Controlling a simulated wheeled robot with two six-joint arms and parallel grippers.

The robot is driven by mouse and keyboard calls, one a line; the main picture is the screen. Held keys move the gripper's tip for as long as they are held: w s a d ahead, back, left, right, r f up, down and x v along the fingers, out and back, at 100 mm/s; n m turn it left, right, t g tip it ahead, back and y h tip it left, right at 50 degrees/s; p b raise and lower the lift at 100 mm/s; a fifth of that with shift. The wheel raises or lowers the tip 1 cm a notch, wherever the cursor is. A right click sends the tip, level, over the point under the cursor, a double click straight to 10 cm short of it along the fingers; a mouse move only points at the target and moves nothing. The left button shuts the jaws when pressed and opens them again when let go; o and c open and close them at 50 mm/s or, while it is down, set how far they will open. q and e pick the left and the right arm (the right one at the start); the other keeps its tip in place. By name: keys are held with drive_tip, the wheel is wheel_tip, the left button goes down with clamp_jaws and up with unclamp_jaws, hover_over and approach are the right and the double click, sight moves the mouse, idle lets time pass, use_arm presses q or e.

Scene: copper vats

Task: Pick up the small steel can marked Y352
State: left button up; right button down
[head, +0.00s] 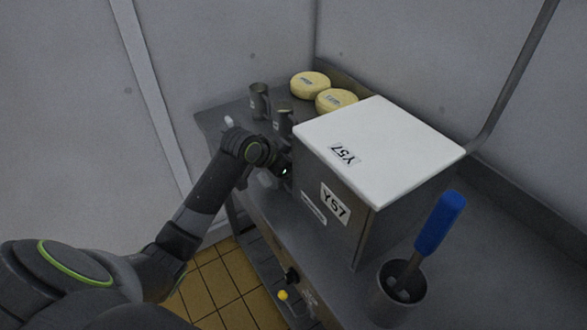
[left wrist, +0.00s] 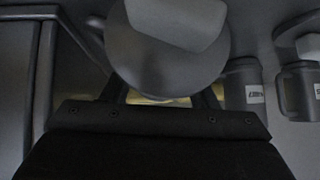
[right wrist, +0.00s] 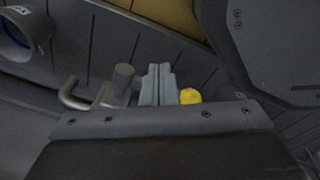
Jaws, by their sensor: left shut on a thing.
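My left gripper (left wrist: 160,95) is shut on a round grey metal thing (left wrist: 150,65) with a pale block-like top; it looks like a small can, but no marking shows. In the head view the left gripper (head: 277,175) is low beside the left face of the big box, mostly hidden by its own wrist. Two small steel cans stand on the bench behind it, one at the back (head: 259,100) and one nearer (head: 284,122). Their labels are too small to read. My right gripper (right wrist: 157,85) shows only in the right wrist view, its fingers together and empty.
A large box marked Y57 (head: 335,240) with a white lid fills the bench middle. Two yellow cheese-like discs (head: 310,85) lie behind it. A steel pot (head: 395,305) with a blue-handled tool stands at front right. A yellow knob (right wrist: 190,96) is near my right fingers.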

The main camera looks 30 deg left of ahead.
use_arm(q)
clamp_jaws()
drive_tip(key=shift+r, duration=0.1)
